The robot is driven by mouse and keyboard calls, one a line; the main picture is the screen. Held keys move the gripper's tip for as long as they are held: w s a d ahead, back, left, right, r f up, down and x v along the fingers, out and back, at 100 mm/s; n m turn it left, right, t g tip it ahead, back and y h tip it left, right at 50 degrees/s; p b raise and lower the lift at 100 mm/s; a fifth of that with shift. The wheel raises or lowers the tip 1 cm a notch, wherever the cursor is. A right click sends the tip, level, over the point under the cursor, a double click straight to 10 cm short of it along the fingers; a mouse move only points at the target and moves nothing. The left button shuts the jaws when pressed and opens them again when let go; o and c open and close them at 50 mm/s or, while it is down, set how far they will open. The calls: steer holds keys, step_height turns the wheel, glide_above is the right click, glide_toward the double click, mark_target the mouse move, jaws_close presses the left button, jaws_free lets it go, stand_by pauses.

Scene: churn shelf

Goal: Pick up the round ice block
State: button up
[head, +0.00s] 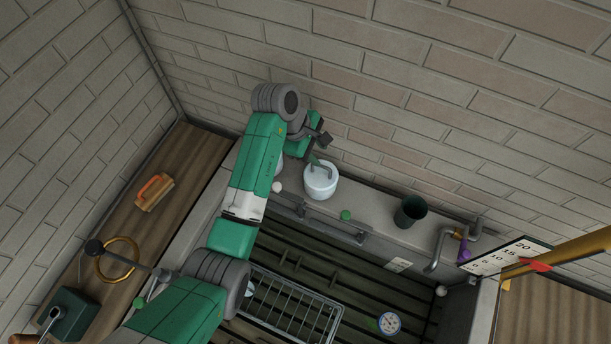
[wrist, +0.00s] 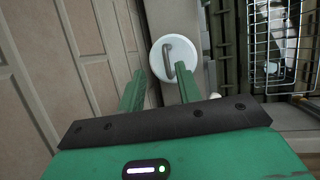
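A pale, round block (head: 320,184) with a grey bar handle on top fits the round ice block. It stands upright on the grey ledge along the back wall in the head view. In the wrist view the block (wrist: 160,61) sits ahead of my fingers, its handle (wrist: 172,55) roughly between the line of the two tips. My gripper (wrist: 159,72) has its two green fingers apart with nothing held. In the head view my gripper (head: 314,160) is just above and behind the block, partly hidden by my own arm. Contact with the block cannot be told.
A small white ball (head: 277,187) lies left of the block. A wire rack (head: 290,308) is below in the slatted basin. The brick wall is close behind.

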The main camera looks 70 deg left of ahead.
mark_target(322, 166)
steer(key=shift+d+f+n, duration=0.1)
steer(key=shift+f+n, duration=0.3)
steer(key=shift+f, duration=1.3)
steer(key=x, duration=0.5)
steer(key=shift+s, duration=0.15)
steer(key=shift+c, duration=0.2)
jaws_close()
